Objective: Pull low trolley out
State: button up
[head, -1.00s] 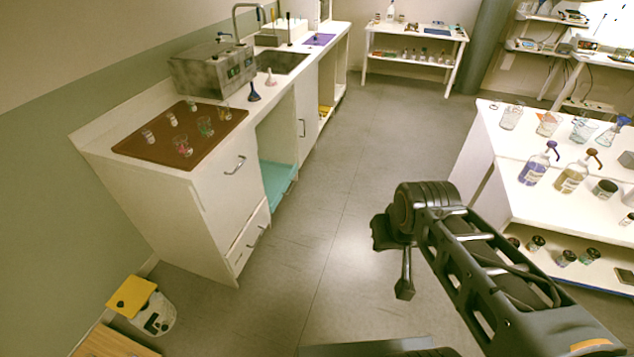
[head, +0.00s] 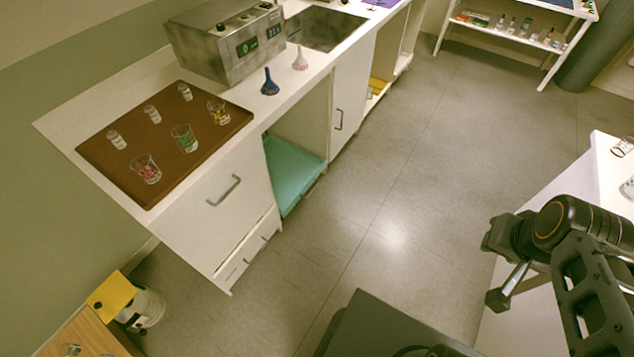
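A low teal tray-like thing (head: 293,180), which looks like the low trolley, stands in the open bay under the white counter. Its flat top and front edge show; its back part is hidden inside the bay and no wheels can be made out. My gripper (head: 505,272) is at the right, at the end of my dark folded arm, well apart from the teal thing.
The white counter (head: 70,125) carries a brown tray (head: 165,180) with several glasses, and a steel machine (head: 225,42). A white bench (head: 560,200) stands at the right. A white bin (head: 150,308) is at lower left. Grey floor (head: 400,200) before the bay is clear.

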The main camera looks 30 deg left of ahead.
aim_at(292, 169)
jog(key=u, duration=0.45)
jog(key=i, duration=0.95)
jog(key=u, duration=1.15)
jog(key=i, duration=0.5)
jog(key=u, duration=0.35)
